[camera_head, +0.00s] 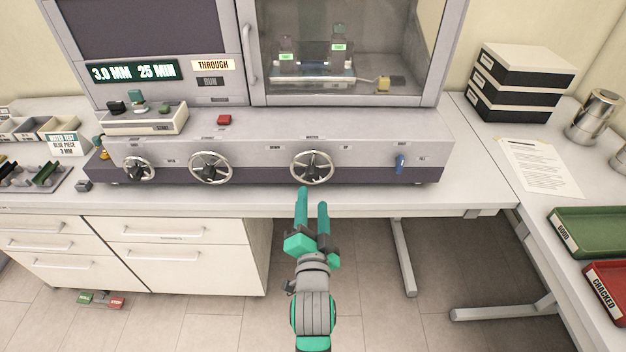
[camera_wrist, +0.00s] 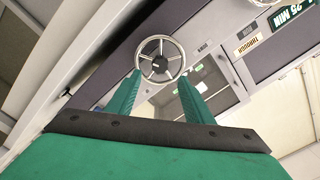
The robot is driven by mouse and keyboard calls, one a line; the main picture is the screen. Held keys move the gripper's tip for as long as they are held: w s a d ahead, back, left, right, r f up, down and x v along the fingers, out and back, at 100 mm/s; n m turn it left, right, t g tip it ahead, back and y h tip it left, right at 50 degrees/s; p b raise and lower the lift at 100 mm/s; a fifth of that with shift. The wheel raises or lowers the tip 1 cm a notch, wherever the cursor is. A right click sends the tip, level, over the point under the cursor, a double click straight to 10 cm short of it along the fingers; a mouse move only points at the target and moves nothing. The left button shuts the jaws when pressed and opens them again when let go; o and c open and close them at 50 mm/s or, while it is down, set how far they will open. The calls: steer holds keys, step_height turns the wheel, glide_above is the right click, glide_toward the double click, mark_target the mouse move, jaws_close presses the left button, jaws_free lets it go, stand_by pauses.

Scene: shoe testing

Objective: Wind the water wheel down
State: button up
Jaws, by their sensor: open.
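The water wheel (camera_head: 312,167) is a silver spoked handwheel with a dark hub, at the right of the three wheels on the machine's front, under a label that seems to read WATER. In the wrist view a spoked wheel (camera_wrist: 160,61) shows straight ahead, between and just beyond the fingertips. My gripper (camera_head: 313,198) has green fingers, is open and empty, and is just below and in front of the water wheel in the head view. Its fingers are spread in the wrist view (camera_wrist: 160,80). I cannot tell whether a fingertip touches the rim.
Two similar wheels (camera_head: 210,167) (camera_head: 139,169) sit to the left, and a blue lever (camera_head: 400,163) to the right. A red button (camera_head: 224,119) is on the ledge above. The table's front edge (camera_head: 380,204) runs below the wheels. A glass-fronted chamber (camera_head: 345,50) stands above.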

mark_target(313, 178)
steer(key=w, duration=0.8)
steer(key=shift+w, duration=0.3)
steer(key=c, duration=1)
